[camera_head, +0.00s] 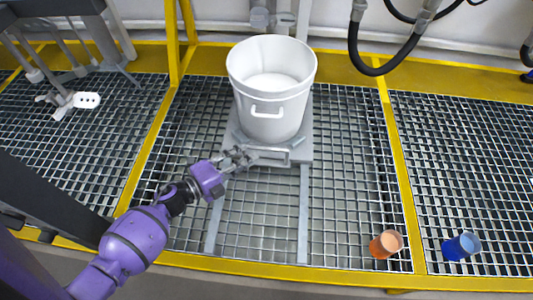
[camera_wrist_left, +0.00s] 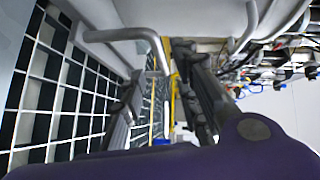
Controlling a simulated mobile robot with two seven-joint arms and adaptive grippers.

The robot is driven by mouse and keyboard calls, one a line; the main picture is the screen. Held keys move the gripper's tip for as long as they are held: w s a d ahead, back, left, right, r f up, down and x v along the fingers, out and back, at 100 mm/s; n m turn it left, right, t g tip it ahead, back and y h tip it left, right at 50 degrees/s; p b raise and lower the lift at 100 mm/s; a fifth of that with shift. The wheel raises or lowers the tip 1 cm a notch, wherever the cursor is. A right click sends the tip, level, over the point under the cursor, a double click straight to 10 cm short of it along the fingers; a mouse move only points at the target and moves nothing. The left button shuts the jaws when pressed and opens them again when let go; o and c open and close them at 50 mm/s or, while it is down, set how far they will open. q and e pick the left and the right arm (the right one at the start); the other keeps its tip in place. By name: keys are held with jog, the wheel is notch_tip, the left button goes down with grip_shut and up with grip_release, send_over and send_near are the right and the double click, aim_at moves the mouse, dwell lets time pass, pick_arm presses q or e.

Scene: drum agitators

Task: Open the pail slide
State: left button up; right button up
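The pail slide (camera_head: 298,157) is a grey plate on two rails over the grating, with a white pail (camera_head: 268,110) standing upright on it. Its grey bar handle (camera_head: 272,162) is at the slide's near edge, and a bent bar of it shows in the left wrist view (camera_wrist_left: 125,34). My left gripper (camera_head: 241,158) is at the left end of this handle. In the left wrist view its fingers (camera_wrist_left: 158,85) are apart, with part of the bar appearing between them; contact is unclear. My right gripper is out of view.
An orange cup (camera_head: 385,244) and a blue cup (camera_head: 461,247) are on the grating at the right. Yellow frame bars (camera_head: 398,150) divide the grating. A black hose (camera_head: 372,68) hangs at the upper right. The rails' near stretch is clear.

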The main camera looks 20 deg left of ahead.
aim_at(264, 149)
pick_arm(q)
jog(key=b+x, duration=0.1)
jog(key=x, duration=0.6)
jog(key=shift+f+b, duration=0.1)
jog(key=shift+b, duration=0.3)
jog(key=shift+w+d, duration=0.1)
jog(key=shift+w, duration=0.15)
jog(key=shift+w+d, duration=0.1)
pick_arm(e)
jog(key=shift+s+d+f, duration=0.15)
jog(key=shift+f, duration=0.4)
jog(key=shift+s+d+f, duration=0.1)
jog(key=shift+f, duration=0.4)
pick_arm(q)
grip_shut()
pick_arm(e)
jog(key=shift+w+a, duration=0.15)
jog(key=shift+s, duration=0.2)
